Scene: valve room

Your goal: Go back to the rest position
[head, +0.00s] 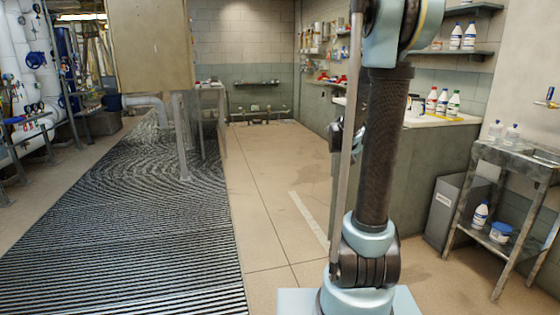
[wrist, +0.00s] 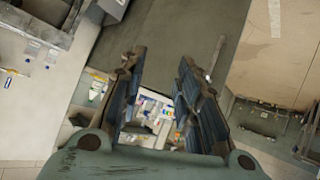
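My gripper (wrist: 158,66) shows in the wrist view with its two dark fingers apart. Nothing is held between them. Through the gap I see floor, a grey-green counter side and, further down, small bottles and boxes on a shelf, all at a distance and tilted. In the head view my arm stands upright right of the middle, its upper part cut off by the top edge. I cannot make out my gripper clearly there.
A striped floor grating (head: 130,235) fills the left, beside pipes and a hanging cabinet (head: 152,45). Tan floor (head: 270,200) is clear in the middle. A counter (head: 430,160) with bottles and a metal side table (head: 515,165) stand at right.

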